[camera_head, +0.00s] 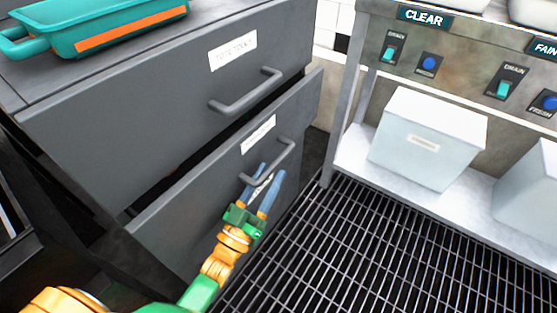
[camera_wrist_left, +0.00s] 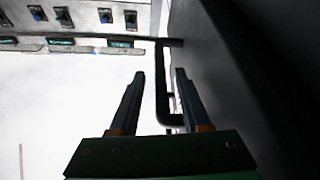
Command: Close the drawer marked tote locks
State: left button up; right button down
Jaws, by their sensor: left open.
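A grey lower drawer (camera_head: 190,219) stands pulled out from its cabinet, with a dark gap above its front. Its white label (camera_head: 258,134) is too small to read. Its bar handle (camera_head: 285,152) also shows in the left wrist view (camera_wrist_left: 160,85). The upper drawer (camera_head: 130,115) has a blurred label (camera_head: 233,52) and a handle (camera_head: 246,92); it sits further back than the lower one. My left gripper (camera_head: 272,171) is open at the lower handle, with the bar between or just beyond its blue fingers; contact is unclear. My right gripper is not in view.
A teal tray (camera_head: 115,22) with an orange stripe stands on the cabinet top. A steel rack to the right holds white bins (camera_head: 425,140) on a low shelf (camera_head: 358,160), under a switch panel (camera_head: 470,65). A black floor grate (camera_head: 330,245) lies clear before it.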

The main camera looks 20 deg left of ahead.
pick_arm(q)
jog(key=x, duration=0.4)
jog(key=shift+c, duration=0.3)
grip_shut()
dwell(1.1)
